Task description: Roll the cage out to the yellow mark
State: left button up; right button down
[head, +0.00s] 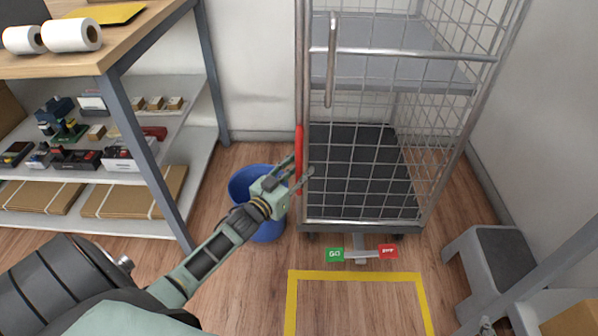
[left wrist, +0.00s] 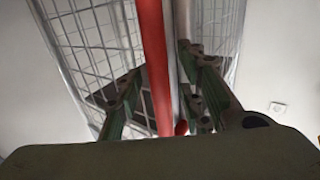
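The cage (head: 361,54) is a tall wire-mesh roll cage with a dark base, standing against the back wall. A red upright handle (head: 299,150) is on its front left post. A foot bar with a green GO pad (head: 334,254) and a red pad (head: 388,251) sticks out at its front. The yellow mark (head: 355,275) is a taped outline on the floor in front of the cage. My left gripper (head: 303,176) is at the handle's lower end. In the left wrist view its spread fingers (left wrist: 165,90) stand either side of the red handle (left wrist: 153,45).
A blue bin (head: 268,230) stands left of the cage, below my left gripper. A shelf unit (head: 170,200) with parcels fills the left side. A grey step stool (head: 490,252) stands at right. The floor inside the yellow outline looks clear.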

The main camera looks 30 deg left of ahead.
pick_arm(q)
jog(key=shift+w, duration=0.1)
jog(key=shift+c, duration=0.4)
grip_shut()
